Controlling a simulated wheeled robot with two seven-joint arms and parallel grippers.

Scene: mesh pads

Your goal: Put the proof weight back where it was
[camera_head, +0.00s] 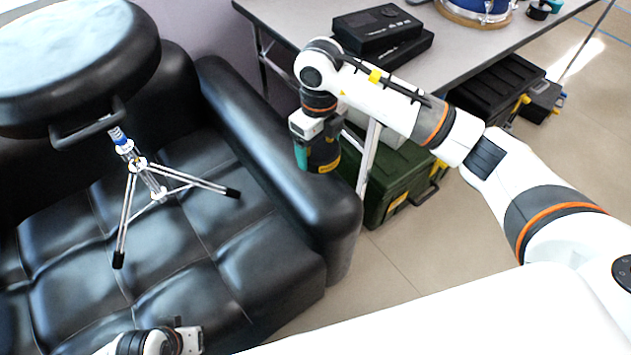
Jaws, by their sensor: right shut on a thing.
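My right arm reaches in from the right, and its gripper (318,160) hangs over the armrest of the black sofa. The right gripper is shut on a small dark thing. Teal and yellow patches show around its lower end, but I cannot tell which belong to the held thing. I cannot tell for certain whether it is the proof weight. No other thing in view is clearly a proof weight. Part of my left wrist and gripper (190,340) shows at the bottom left edge, over the sofa seat. Its fingers are not clear.
A round black stool or drum seat (75,65) on a tripod stands on the black sofa (190,290). A grey table (290,15) behind holds black boxes (378,28) and a blue drum (485,5). Green (400,185) and black cases (490,90) sit below it.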

